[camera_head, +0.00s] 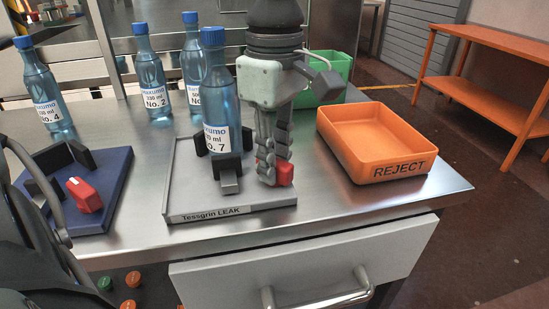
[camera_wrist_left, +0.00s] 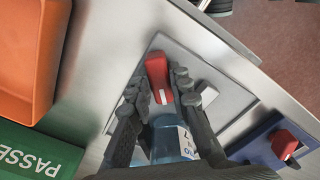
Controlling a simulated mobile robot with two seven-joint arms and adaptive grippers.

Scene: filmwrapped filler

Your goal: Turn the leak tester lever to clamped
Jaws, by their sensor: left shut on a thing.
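The leak tester is a grey plate (camera_head: 184,190) with a front label reading "Tessgrin LEAK". Bottle No. 7 (camera_head: 215,105), blue with a blue cap, stands upright between dark blocks on it. The tester's red lever (camera_head: 286,173) is at the plate's right side, partly hidden by my fingers. My left gripper (camera_head: 271,172) points down and is shut on the red lever. In the left wrist view, the red lever (camera_wrist_left: 157,75) lies between the fingertips (camera_wrist_left: 157,90). No clamped marking is readable. My right gripper is not in view.
An orange REJECT tray (camera_head: 375,140) stands right of the tester, with a green bin (camera_head: 335,72) behind. Several blue bottles (camera_head: 150,75) stand at the back left. A blue fixture (camera_head: 110,190) with a red handle (camera_head: 84,195) is left. A drawer (camera_head: 300,265) is below the table edge.

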